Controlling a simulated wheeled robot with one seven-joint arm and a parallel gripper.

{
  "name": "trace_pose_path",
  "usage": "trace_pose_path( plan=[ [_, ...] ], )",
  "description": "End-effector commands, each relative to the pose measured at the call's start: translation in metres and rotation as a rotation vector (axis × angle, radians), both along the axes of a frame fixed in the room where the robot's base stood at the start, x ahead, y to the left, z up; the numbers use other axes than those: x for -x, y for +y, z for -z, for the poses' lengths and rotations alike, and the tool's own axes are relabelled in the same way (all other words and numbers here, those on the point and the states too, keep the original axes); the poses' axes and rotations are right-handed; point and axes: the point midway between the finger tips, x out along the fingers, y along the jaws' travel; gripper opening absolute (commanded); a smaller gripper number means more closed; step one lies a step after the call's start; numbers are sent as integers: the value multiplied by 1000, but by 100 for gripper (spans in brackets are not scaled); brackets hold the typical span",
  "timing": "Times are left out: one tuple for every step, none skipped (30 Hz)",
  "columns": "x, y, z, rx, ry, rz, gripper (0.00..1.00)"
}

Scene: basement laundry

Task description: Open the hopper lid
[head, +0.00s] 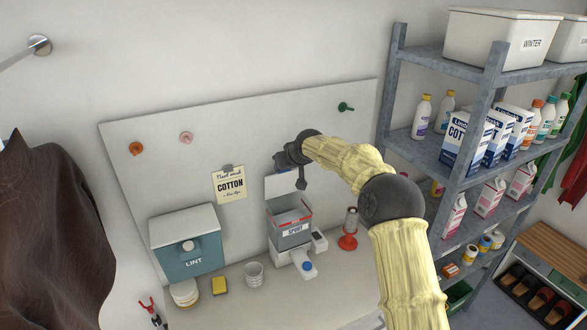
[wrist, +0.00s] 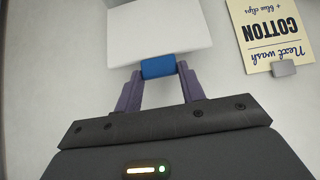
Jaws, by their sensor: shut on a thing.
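The hopper (head: 290,238) is a grey box with a red-edged rim and a white label, standing on the bench against the board. Its white lid (head: 281,186) stands raised at the back, and the hopper's top is open. In the wrist view the lid (wrist: 160,30) fills the top middle, with a blue tab (wrist: 158,67) on its edge. My gripper (wrist: 158,76) is shut on this blue tab, one purple-grey finger at each side. In the head view my gripper (head: 285,167) is at the lid's top edge and hides part of it.
A teal LINT box (head: 188,245) stands left of the hopper, near a yellow sponge (head: 219,285) and white cups (head: 254,274). A red-based stand (head: 348,240) is close right. A COTTON note (head: 229,185) hangs on the board. Grey shelving (head: 458,67) rises right of my arm.

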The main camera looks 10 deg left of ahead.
Motion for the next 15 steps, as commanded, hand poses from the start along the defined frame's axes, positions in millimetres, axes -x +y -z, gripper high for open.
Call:
trace_pose_path(
  plan=[
    [-1,4,-7,-9,-13,0,0],
    [-1,4,-8,-10,-12,1,0],
    [-1,4,-8,-10,-14,1,0],
    [-1,4,-8,-11,-13,2,0],
    [-1,4,-9,-11,-13,4,0],
    [-2,4,-9,-11,-13,4,0],
    [-2,3,-9,-11,-13,5,0],
    [-2,3,-9,-11,-13,6,0],
    [-2,2,-9,-11,-13,7,0],
    [-2,2,-9,-11,-13,7,0],
    [-3,2,-9,-12,-14,8,0],
    [-3,1,-10,-12,-13,9,0],
    [-3,1,-10,-12,-14,10,0],
    [-3,1,-10,-12,-14,10,0],
    [-3,0,-10,-12,-14,10,0]
  ],
)
